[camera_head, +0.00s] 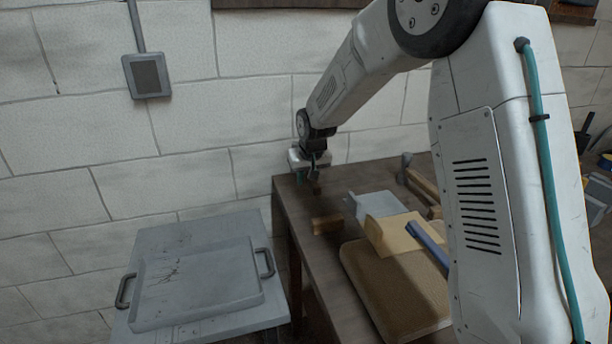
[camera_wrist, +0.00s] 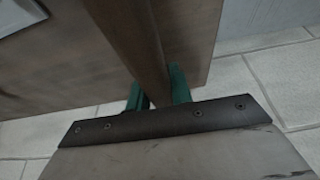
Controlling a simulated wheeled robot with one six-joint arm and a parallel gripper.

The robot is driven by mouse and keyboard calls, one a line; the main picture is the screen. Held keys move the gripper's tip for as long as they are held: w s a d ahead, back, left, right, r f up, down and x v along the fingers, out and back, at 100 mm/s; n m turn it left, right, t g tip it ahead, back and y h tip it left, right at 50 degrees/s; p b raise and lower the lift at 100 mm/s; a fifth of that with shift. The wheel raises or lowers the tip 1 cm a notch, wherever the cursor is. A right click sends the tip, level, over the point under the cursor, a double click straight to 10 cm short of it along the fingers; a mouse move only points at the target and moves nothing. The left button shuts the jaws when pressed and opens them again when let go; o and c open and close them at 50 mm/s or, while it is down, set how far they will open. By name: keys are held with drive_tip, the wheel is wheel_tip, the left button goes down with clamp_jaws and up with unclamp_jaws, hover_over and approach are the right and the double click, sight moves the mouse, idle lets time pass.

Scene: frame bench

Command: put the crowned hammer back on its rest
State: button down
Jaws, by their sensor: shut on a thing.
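My gripper (camera_head: 312,172) is over the far left corner of the bench. In the wrist view its green fingers (camera_wrist: 157,92) are shut on a brown wooden bar (camera_wrist: 142,35) that looks like a handle. No head or crown mark shows on it, so I cannot tell if it is the crowned hammer. A hammer with a grey head (camera_head: 405,163) and wooden handle lies further right on the bench, partly hidden by my arm. A small wooden block (camera_head: 327,224) stands at the bench's left edge. I cannot tell which piece is the rest.
The dark wooden bench (camera_head: 293,205) also bears a grey plate (camera_head: 368,203), a tan board (camera_head: 375,275) and a blue-handled tool (camera_head: 428,243). A grey tray (camera_head: 195,290) with handles sits on a lower stand at left. A brick wall (camera_head: 190,180) is close behind.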

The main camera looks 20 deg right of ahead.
drive_tip(key=shift+f, duration=0.65)
drive_tip(key=c, duration=1.2)
unclamp_jaws()
drive_tip(key=shift+o, duration=0.2)
drive_tip(key=shift+f, duration=0.1)
drive_tip(key=v, duration=0.8)
drive_tip(key=shift+s, duration=0.1)
drive_tip(key=s+d+r+g, duration=0.1)
drive_tip(key=s+r, duration=0.4)
drive_tip(key=s, duration=0.5)
drive_tip(key=s+d+r, duration=0.1)
drive_tip(key=s+r, duration=0.3)
drive_tip(key=s, duration=0.5)
drive_tip(key=s+d+g, duration=0.1)
drive_tip(key=s+g, duration=0.1)
drive_tip(key=s, duration=2.2)
drive_tip(key=shift+f, duration=0.3)
